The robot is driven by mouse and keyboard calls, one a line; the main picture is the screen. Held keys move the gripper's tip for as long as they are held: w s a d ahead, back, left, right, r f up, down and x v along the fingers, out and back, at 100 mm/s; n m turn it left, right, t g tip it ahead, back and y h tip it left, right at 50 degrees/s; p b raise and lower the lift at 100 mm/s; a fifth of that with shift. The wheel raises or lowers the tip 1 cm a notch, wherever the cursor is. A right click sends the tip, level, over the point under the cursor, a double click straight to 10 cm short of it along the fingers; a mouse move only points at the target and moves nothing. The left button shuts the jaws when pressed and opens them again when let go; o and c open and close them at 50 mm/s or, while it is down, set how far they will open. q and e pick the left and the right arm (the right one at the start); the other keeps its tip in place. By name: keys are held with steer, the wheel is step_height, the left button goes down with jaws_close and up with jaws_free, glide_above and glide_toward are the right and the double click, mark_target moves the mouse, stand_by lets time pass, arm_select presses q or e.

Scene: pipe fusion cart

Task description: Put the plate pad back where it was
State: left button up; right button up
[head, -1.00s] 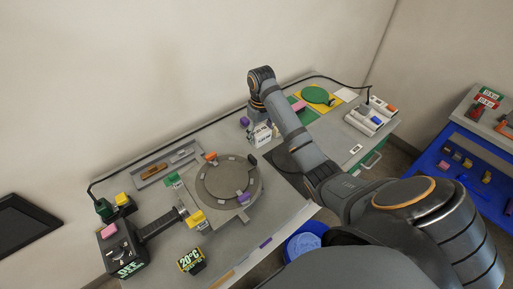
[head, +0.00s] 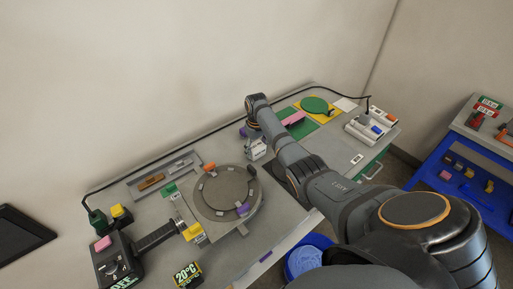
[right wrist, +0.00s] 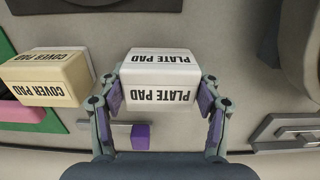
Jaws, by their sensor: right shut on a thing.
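The plate pad (right wrist: 160,78) is a white block with black lettering, which reads upside down in the right wrist view. My right gripper (right wrist: 160,88) has its two fingers on either side of it and is shut on it. In the head view a white block (head: 257,150) shows just below my right wrist, where the fingers are mostly hidden by the arm. The cream cover pad (right wrist: 46,80) is left of the plate pad in the right wrist view, with a small gap between. I cannot tell whether the plate pad touches the table. My left gripper is out of view.
A round grey plate fixture (head: 226,192) fills the middle of the cart. A purple piece (right wrist: 140,135) is near the gripper. A blue bin (head: 305,260) stands below the front edge.

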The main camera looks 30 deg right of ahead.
mark_target(256, 146)
steer(key=o, duration=1.1)
steer(key=shift+f, duration=0.1)
step_height(256, 146, up, 12)
steer(key=b, duration=0.2)
